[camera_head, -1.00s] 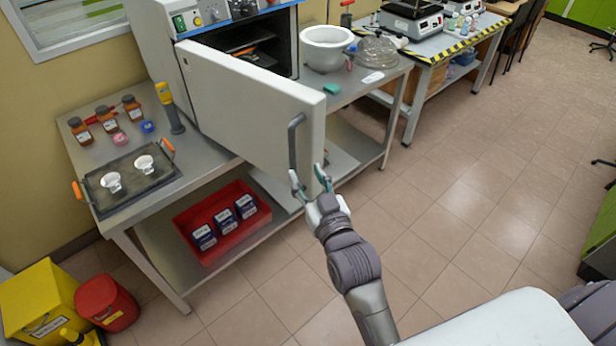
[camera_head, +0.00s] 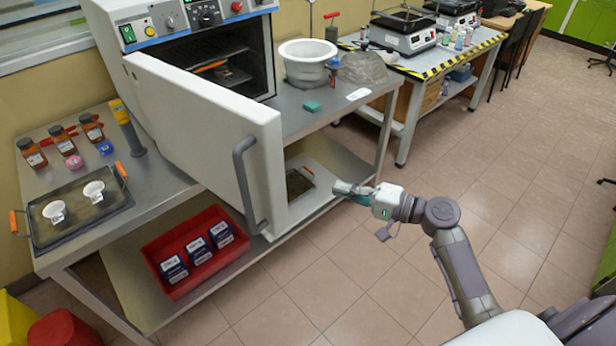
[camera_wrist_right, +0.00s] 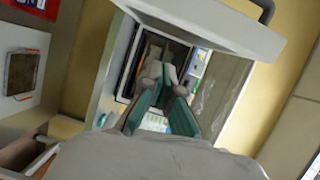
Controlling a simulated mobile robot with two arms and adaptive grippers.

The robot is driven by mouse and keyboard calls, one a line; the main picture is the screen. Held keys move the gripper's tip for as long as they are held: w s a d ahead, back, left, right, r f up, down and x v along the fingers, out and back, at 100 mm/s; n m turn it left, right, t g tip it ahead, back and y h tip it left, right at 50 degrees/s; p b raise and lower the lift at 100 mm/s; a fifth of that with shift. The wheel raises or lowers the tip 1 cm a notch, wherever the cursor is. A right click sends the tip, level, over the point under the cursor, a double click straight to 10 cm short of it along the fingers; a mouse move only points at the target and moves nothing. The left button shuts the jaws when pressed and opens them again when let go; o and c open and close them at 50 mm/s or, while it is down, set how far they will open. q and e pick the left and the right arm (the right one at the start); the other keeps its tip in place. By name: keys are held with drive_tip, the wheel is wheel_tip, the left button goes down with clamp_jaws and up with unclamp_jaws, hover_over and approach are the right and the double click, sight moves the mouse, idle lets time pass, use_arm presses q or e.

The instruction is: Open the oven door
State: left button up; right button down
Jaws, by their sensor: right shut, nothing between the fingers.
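The oven (camera_head: 200,32) stands on the metal bench, and its white door (camera_head: 200,115) is swung wide open toward me. The dark cavity with a rack (camera_head: 215,65) shows behind it. The grey door handle (camera_head: 242,180) is on the door's outer face, near its free edge. My right gripper (camera_head: 345,188) is shut and empty, to the right of the door and clear of the handle, pointing left. In the right wrist view its teal fingers (camera_wrist_right: 162,95) are together, with the white door (camera_wrist_right: 205,25) across the top. My left gripper is not in view.
The lower shelf holds a red bin (camera_head: 158,255) with blue-labelled boxes. A tray (camera_head: 78,225) and bottles are at left. Floor on the right is open.

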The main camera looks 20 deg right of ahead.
drive_tip(key=w+a+p, duration=0.2)
drive_tip(key=a+p, duration=0.1)
drive_tip(key=a, duration=0.1)
drive_tip(key=w+a+r+y+p, duration=0.1)
drive_tip(key=w+a+p, duration=0.2)
drive_tip(key=a, duration=0.2)
drive_tip(key=shift+r, duration=0.3)
drive_tip(key=shift+a, duration=0.1)
